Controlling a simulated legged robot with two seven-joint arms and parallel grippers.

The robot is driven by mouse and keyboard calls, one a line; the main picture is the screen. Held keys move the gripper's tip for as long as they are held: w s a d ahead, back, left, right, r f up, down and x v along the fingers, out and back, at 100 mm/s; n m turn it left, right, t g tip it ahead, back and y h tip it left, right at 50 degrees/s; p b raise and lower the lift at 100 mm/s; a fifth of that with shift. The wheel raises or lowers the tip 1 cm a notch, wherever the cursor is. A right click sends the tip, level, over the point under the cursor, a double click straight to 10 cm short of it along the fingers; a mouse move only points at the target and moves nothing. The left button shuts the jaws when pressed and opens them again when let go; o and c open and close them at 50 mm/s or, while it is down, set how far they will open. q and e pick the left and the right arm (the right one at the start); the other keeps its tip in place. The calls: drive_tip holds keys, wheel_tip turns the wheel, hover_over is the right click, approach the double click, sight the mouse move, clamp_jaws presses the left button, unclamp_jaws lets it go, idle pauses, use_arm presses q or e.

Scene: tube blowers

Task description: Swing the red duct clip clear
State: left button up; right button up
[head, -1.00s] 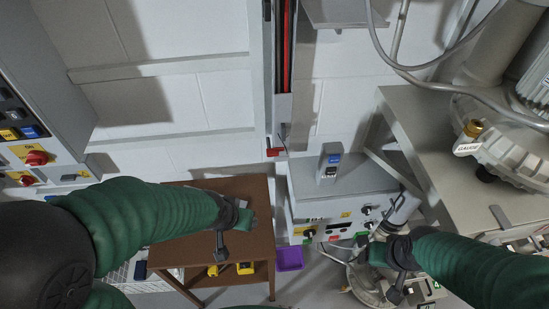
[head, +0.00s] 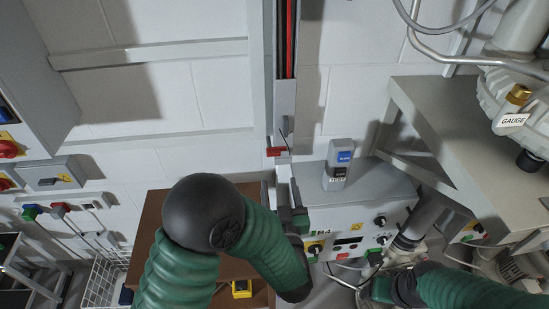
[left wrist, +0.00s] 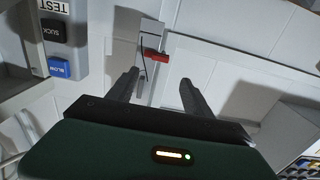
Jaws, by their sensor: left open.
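The red duct clip (head: 277,151) is a small red piece at the lower end of the grey vertical duct (head: 284,100) on the wall. It lies roughly level and sticks out to the left. In the left wrist view the red clip (left wrist: 154,56) is just beyond my fingertips, near the middle of the gap. My left gripper (head: 290,188) is below the clip and apart from it. Its two fingers are spread and empty in the left wrist view (left wrist: 158,77). My right gripper (head: 378,262) is low at the right, its jaws unclear.
A grey box with blue and black buttons (head: 339,164) stands on the control cabinet (head: 375,186), right of the duct. A brown table (head: 150,215) lies behind my left arm. A grey bench (head: 450,120) carries a machine at right.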

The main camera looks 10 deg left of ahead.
sight(274, 154)
use_arm(q)
drive_tip(key=x, duration=1.1)
drive_tip(key=shift+w+p, duration=0.15)
drive_tip(key=shift+p, duration=0.15)
drive_tip(key=shift+c, duration=0.5)
clamp_jaws()
